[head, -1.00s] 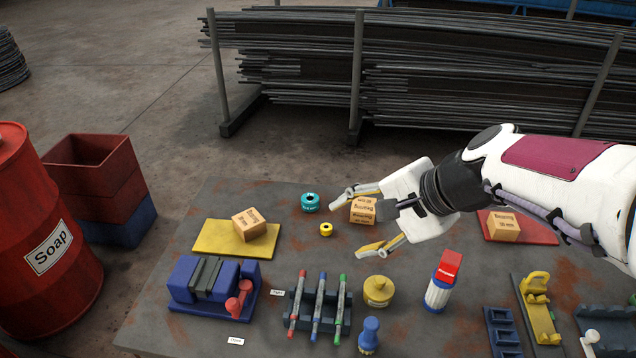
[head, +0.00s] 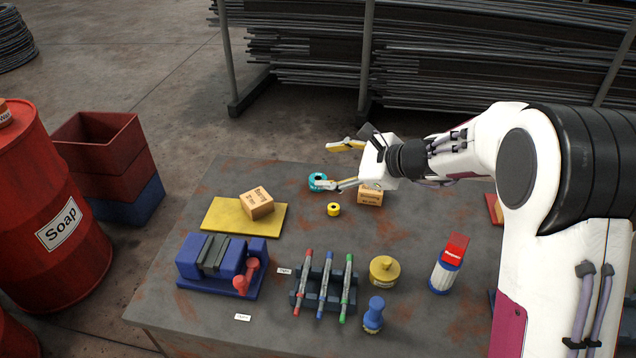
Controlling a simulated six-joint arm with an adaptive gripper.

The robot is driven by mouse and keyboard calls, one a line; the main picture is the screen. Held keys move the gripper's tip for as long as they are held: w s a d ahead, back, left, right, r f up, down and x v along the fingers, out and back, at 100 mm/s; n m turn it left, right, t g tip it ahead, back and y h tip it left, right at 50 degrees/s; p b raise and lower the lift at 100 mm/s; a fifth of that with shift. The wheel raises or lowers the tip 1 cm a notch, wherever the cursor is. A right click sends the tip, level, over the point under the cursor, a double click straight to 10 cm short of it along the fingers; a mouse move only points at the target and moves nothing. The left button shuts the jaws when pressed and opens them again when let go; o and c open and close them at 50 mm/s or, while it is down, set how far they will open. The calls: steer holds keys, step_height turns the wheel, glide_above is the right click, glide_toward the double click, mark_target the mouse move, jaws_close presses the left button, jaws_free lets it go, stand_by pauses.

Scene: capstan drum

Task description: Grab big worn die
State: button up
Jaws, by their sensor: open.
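A teal ring-shaped die (head: 316,179), the bigger of two, stands near the back edge of the table. A smaller yellow ring die (head: 333,209) lies in front of it. I cannot tell wear on either. My gripper (head: 326,166) is open and empty, with its fingers pointing left over the back of the table. The nearer fingertip overlaps the teal die's right side in the picture; whether they touch cannot be told. The other finger shows farther back, beyond the table edge in the picture.
A labelled wooden block (head: 369,196) sits just under my wrist. Another block (head: 257,202) lies on a yellow plate (head: 222,216) to the left. A blue vise (head: 215,257), a pen rack (head: 338,276) and a yellow-lidded pot (head: 384,270) stand toward the front.

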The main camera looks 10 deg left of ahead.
steer(key=w+a+f+m+t, duration=0.1)
steer(key=w+f+m, duration=0.3)
steer(key=w+f, duration=0.3)
steer(key=m+t, duration=0.2)
steer(key=m, duration=0.4)
glide_toward(316, 178)
steer(key=shift+w+a+f, duration=0.2)
steer(key=shift+a+f, duration=0.1)
steer(key=shift+a, duration=0.2)
steer(key=shift+h, duration=0.3)
steer(key=shift+x, duration=1.25)
steer(key=shift+w+a, duration=0.1)
steer(key=shift+w, duration=0.05)
steer(key=shift+x, duration=2.45)
steer(key=shift+a+r, duration=0.1)
steer(key=shift+r, duration=0.1)
